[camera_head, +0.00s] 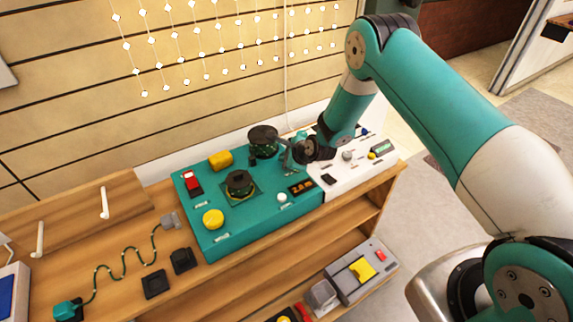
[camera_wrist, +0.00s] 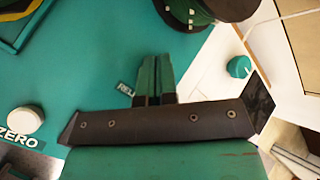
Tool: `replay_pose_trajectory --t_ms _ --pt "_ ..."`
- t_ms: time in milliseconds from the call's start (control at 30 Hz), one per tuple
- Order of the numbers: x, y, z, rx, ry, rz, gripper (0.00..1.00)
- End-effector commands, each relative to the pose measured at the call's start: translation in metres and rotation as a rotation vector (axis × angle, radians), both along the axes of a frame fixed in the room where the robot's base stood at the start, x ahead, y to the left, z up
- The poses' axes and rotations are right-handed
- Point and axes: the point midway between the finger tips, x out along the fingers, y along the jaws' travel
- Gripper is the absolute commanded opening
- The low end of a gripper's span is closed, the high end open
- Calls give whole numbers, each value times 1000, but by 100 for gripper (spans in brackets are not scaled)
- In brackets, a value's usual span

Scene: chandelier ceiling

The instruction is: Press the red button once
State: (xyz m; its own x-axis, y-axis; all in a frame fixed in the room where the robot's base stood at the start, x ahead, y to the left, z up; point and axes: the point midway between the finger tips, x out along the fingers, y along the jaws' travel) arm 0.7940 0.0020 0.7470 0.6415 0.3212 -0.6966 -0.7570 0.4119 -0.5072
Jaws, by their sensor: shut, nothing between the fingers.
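A red rocker-like switch (camera_head: 193,182) in a dark housing sits at the left end of the teal panel (camera_head: 235,235) in the head view. Smaller red parts show on the lower shelf, one on a grey box (camera_head: 380,256) and one at the bottom edge (camera_head: 303,312). My gripper (camera_head: 287,164) is over the right part of the teal panel, well to the right of the red switch. In the wrist view its teal fingers (camera_wrist: 155,72) are together and empty, partly covering a label that begins "REL". No red button shows in the wrist view.
A black round weight-like part (camera_head: 263,140) stands close left of my gripper, another (camera_head: 239,184) stands nearer the front. A yellow block (camera_head: 220,160), yellow button (camera_head: 213,219) and white button (camera_head: 282,197) are on the panel. A white panel (camera_head: 345,180) adjoins right.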

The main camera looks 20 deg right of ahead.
Motion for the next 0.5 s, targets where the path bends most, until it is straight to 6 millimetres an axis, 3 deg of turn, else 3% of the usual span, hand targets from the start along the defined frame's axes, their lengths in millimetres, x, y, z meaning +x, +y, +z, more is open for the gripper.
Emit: replay_pose_trajectory --t_ms 500 --pt "0 0 -7 0 0 0 0"
